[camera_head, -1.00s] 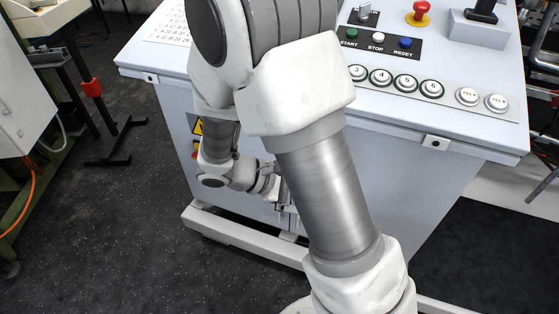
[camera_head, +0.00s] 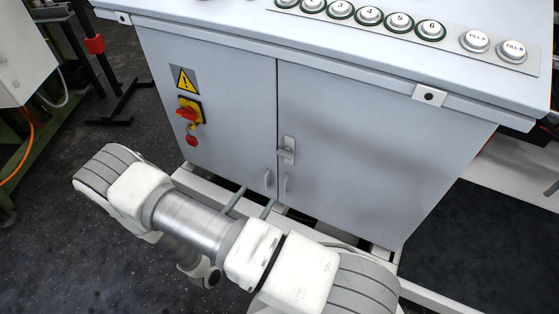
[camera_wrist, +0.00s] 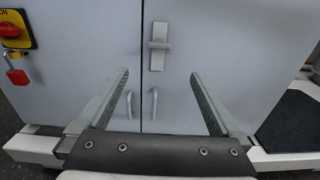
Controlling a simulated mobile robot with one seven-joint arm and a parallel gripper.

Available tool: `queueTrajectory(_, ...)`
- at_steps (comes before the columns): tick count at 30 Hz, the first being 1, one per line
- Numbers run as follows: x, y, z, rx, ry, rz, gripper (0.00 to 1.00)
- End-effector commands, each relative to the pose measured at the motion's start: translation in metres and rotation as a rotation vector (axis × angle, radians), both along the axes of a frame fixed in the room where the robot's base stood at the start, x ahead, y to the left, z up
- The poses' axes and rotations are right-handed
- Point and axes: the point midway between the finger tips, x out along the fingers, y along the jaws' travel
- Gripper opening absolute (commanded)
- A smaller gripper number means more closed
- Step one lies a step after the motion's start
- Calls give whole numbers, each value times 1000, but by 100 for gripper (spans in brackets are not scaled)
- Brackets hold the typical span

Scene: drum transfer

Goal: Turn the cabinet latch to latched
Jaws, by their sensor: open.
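The cabinet latch (camera_head: 287,150) is a small grey plate with a short lever, on the right door beside the seam. It also shows in the wrist view (camera_wrist: 160,47), where the lever lies roughly horizontal across the upright plate. My gripper (camera_wrist: 160,73) is open and empty. Its two long fingers point toward the cabinet, one each side of the seam, with the latch above and between their tips in the picture. In the head view my gripper (camera_head: 252,196) is low in front of the doors, apart from the latch. Its tips show no contact with the latch.
Two upright door handles (camera_wrist: 154,104) flank the seam below the latch. A red and yellow switch (camera_head: 189,112) with a red padlock is on the left door under a warning sign (camera_head: 186,80). The console top with buttons (camera_head: 368,16) overhangs the doors. A pale base rail runs below.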

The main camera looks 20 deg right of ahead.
Motion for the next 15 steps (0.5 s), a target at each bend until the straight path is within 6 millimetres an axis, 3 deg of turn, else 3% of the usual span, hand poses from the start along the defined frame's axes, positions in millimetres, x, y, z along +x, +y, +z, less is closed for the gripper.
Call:
queueTrajectory(5,6,-8,-4,-5,3,9,100)
queueTrajectory(15,48,-62,-5,-5,0,5,100)
